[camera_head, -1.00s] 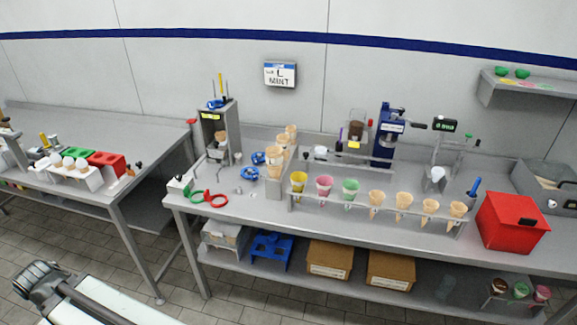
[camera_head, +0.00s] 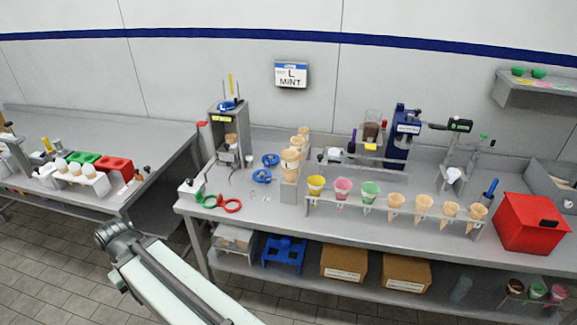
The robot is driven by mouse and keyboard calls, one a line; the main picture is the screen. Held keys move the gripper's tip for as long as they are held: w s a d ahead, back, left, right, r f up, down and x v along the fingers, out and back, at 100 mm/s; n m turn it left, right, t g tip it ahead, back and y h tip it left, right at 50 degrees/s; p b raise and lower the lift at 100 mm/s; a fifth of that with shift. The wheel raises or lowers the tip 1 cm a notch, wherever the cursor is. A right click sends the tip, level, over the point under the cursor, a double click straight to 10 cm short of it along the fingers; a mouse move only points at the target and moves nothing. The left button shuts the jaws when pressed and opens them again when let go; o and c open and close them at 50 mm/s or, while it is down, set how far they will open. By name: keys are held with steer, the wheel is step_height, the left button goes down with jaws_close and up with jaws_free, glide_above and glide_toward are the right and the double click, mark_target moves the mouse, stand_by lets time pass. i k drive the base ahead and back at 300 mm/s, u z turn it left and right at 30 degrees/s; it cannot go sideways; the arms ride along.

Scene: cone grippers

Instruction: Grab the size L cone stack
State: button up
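Several tan cone stacks stand in a row on a narrow grey holder (camera_head: 289,192) on the right table: a front stack (camera_head: 290,160), a middle one (camera_head: 297,143) and a rear one (camera_head: 304,132). They partly overlap in the picture, and no size marks on them are readable. A wall sign (camera_head: 291,75) above reads "L MINT". My arm reaches up from the bottom edge at the lower left, in front of the tables and well apart from the cone stacks. Its dark joint shows, but no gripper fingers are visible.
A rack (camera_head: 330,203) with coloured cups and single cones stands right of the stacks. Red and green rings (camera_head: 232,206), blue rings (camera_head: 262,176) and a grey dispenser (camera_head: 228,135) stand to the left. A red box (camera_head: 530,222) sits at the right.

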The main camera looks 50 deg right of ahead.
mark_target(290, 157)
steer(key=i, duration=0.85)
steer(key=u, duration=0.05)
